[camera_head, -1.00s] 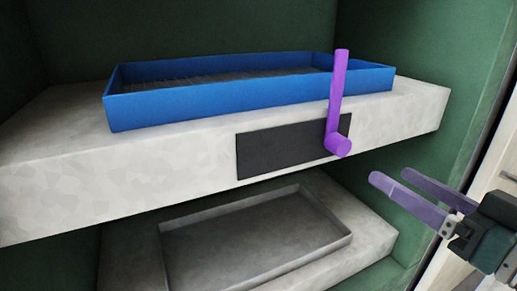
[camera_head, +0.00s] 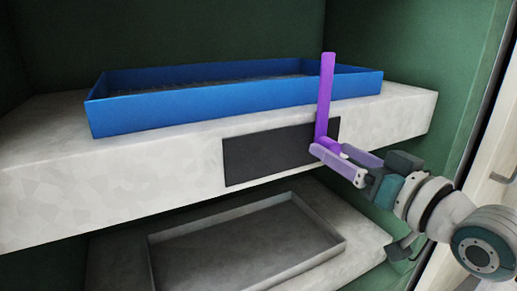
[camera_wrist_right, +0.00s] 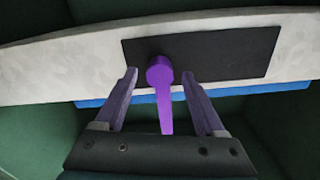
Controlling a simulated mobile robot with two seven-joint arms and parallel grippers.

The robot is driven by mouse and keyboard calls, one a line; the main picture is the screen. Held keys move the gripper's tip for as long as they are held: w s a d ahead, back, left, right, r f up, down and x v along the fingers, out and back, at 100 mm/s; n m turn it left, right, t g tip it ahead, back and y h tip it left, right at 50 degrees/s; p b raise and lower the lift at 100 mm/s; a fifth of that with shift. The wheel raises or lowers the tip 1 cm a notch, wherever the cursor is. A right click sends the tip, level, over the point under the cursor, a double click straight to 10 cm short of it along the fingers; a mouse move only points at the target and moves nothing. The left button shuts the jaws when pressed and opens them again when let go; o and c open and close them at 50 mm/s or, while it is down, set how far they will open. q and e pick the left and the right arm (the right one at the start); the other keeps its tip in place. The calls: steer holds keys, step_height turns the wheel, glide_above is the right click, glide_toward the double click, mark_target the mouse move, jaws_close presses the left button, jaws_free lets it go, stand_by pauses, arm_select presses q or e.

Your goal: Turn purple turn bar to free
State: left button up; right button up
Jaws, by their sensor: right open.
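The purple turn bar (camera_head: 325,95) stands upright from its hub at the right end of a dark plate (camera_head: 265,154) on the front of the upper slab. In the right wrist view the bar (camera_wrist_right: 165,108) and its round hub (camera_wrist_right: 159,72) show between my fingers. My right gripper (camera_head: 326,152) is at the hub in the head view and partly covers it. In the right wrist view the gripper (camera_wrist_right: 160,82) is open, one finger on each side of the bar, with visible gaps. My left gripper is not in view.
A blue tray (camera_head: 230,106) sits on the pale upper slab (camera_head: 100,172), behind the bar. A grey tray (camera_head: 250,240) lies on the lower slab. Green walls (camera_head: 410,50) close in the back and right side.

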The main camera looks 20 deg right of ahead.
jaws_close()
stand_by(0.5)
stand_by(0.9)
